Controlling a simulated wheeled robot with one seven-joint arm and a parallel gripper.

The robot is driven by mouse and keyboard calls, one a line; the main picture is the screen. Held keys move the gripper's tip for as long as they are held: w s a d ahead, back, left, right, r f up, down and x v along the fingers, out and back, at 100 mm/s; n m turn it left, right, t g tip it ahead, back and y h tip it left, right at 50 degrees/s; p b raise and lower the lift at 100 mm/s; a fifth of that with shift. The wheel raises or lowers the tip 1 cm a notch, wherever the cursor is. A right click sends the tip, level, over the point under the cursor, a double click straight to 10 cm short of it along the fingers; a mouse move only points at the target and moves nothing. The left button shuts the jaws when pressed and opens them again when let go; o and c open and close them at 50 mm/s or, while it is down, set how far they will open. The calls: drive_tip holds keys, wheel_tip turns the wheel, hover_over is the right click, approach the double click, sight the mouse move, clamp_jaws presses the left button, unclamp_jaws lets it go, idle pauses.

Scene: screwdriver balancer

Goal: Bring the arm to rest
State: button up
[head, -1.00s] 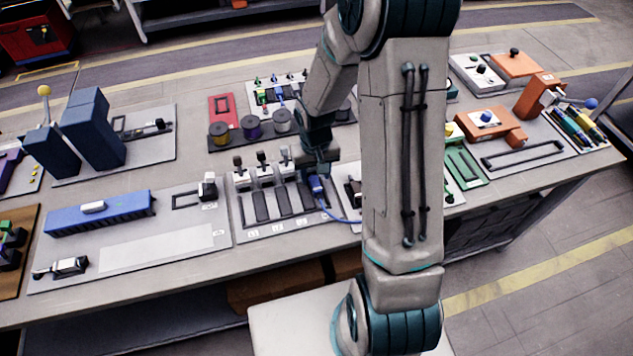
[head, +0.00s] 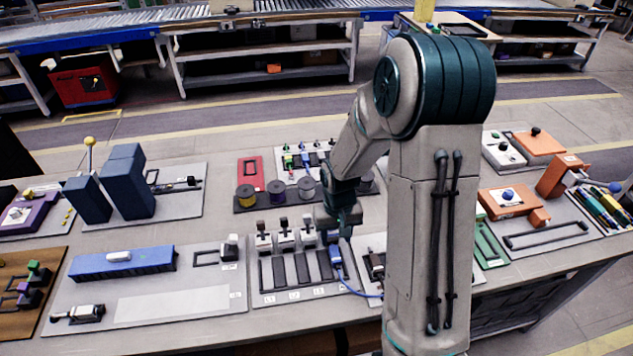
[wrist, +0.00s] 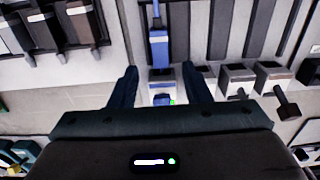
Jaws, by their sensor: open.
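My gripper (head: 345,222) hangs over the middle of the workbench, just above a blue device (head: 337,257) with a blue cable (head: 362,292). The device sits at the right end of a grey board (head: 255,290) with a row of dark slots. In the wrist view, my gripper (wrist: 163,82) is open, with its two dark fingers apart. The blue device (wrist: 159,50) lies beyond and in line with the gap between them. A pale block with a blue top (wrist: 162,98) shows between the fingers. Nothing appears held.
Switch-like pieces (head: 284,232) stand behind the slots, close to my gripper. Spools (head: 277,193) stand farther back. A board with a blue bar (head: 122,262) lies left; orange devices (head: 508,200) lie right. Tall dark-blue blocks (head: 128,180) rise at the left.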

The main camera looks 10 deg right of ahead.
drive_tip(key=s+r+t, duration=0.1)
drive_tip(key=s+r, duration=0.7)
drive_tip(key=r, duration=0.3)
drive_tip(key=s+r+t, duration=0.2)
drive_tip(key=s+r, duration=0.6)
drive_tip(key=r, duration=0.3)
drive_tip(key=shift+r+t, duration=0.3)
drive_tip(key=shift+r, duration=0.05)
drive_tip(key=shift+s, duration=0.1)
